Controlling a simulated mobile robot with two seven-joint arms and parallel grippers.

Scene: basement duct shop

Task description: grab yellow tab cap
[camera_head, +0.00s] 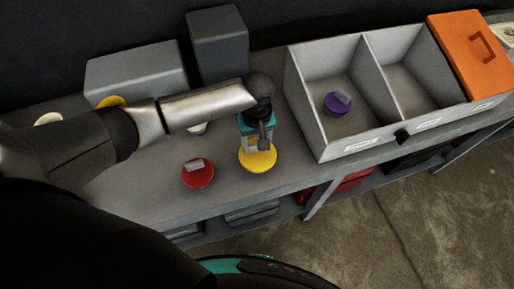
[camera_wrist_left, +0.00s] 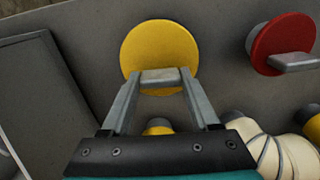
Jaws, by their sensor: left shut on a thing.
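The yellow tab cap (camera_head: 262,161) is a round yellow disc with a grey tab, near the front edge of the grey bench. It shows from above in the left wrist view (camera_wrist_left: 160,48). My left gripper (camera_head: 258,146) points down over it, and its two fingers (camera_wrist_left: 162,78) are shut on the cap's grey tab. I cannot tell whether the cap touches the bench. My right gripper is not in view.
A red tab cap (camera_head: 200,176) sits left of the yellow one. A two-compartment grey bin (camera_head: 311,118) stands to the right, with a purple cap (camera_head: 336,104) in its left compartment. An orange lid (camera_head: 470,52) is beyond it. Grey boxes (camera_head: 137,75) stand behind my arm.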

